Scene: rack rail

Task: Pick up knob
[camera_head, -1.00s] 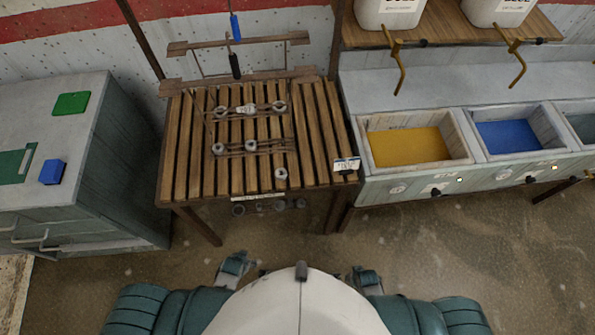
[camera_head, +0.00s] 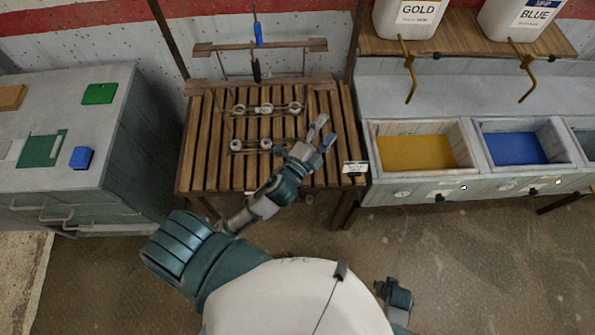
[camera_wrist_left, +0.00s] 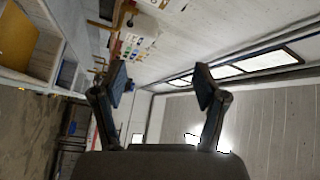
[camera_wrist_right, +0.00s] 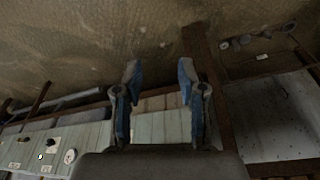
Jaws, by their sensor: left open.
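Several small round grey knobs sit in two rows on thin rails over the slatted wooden table (camera_head: 200,160). The back row includes a left knob (camera_head: 239,110) and a right knob (camera_head: 295,106). The front row shows a knob (camera_head: 237,145) and another knob (camera_head: 265,144). My left gripper (camera_head: 324,131) is open and empty over the table, right of the knobs. My left arm hides the front part of the table. My left fingers also show spread in the left wrist view (camera_wrist_left: 161,82). My right gripper (camera_wrist_right: 158,72) is open and empty, low in front of the table.
Gold (camera_head: 415,152) and blue (camera_head: 515,147) bins stand right. A tool (camera_head: 256,70) hangs over the table's back. A tag (camera_head: 355,167) marks its right corner.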

